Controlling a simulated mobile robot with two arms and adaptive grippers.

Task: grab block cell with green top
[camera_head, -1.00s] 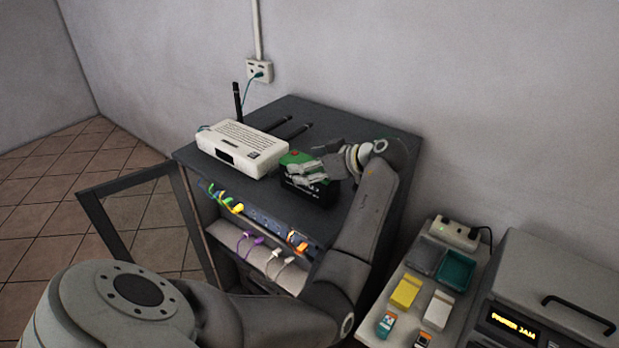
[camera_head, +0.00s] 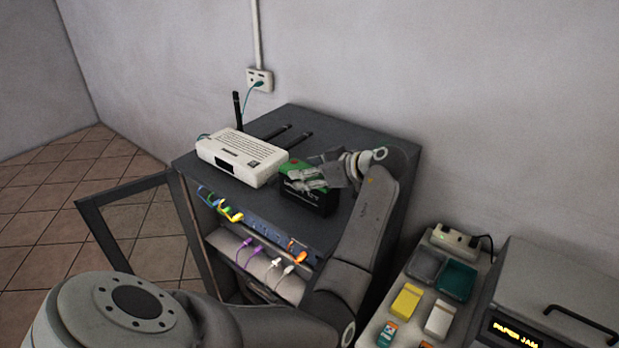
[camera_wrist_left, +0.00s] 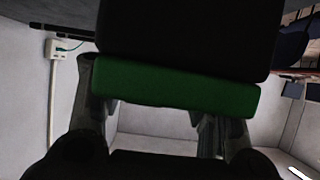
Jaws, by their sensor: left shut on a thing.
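The block cell is a black box with a green top (camera_head: 294,168), and it is on top of the dark cabinet beside the white router. My left gripper (camera_head: 312,180) is at the block cell, shut on its upper part, and the fingers cover some of the green top. In the left wrist view the green top (camera_wrist_left: 175,86) lies between the two fingers (camera_wrist_left: 160,115), with the black body (camera_wrist_left: 185,35) beyond it. I cannot tell whether the block cell touches the cabinet top. My right gripper is not in view.
The white router (camera_head: 240,156) with dark antennas stands left of the block cell on the cabinet (camera_head: 300,115). Cables plug into a panel (camera_head: 265,235) below. The cabinet door (camera_head: 92,225) hangs open at left. A side shelf (camera_head: 400,290) with small boxes and a printer (camera_head: 560,285) stand at right.

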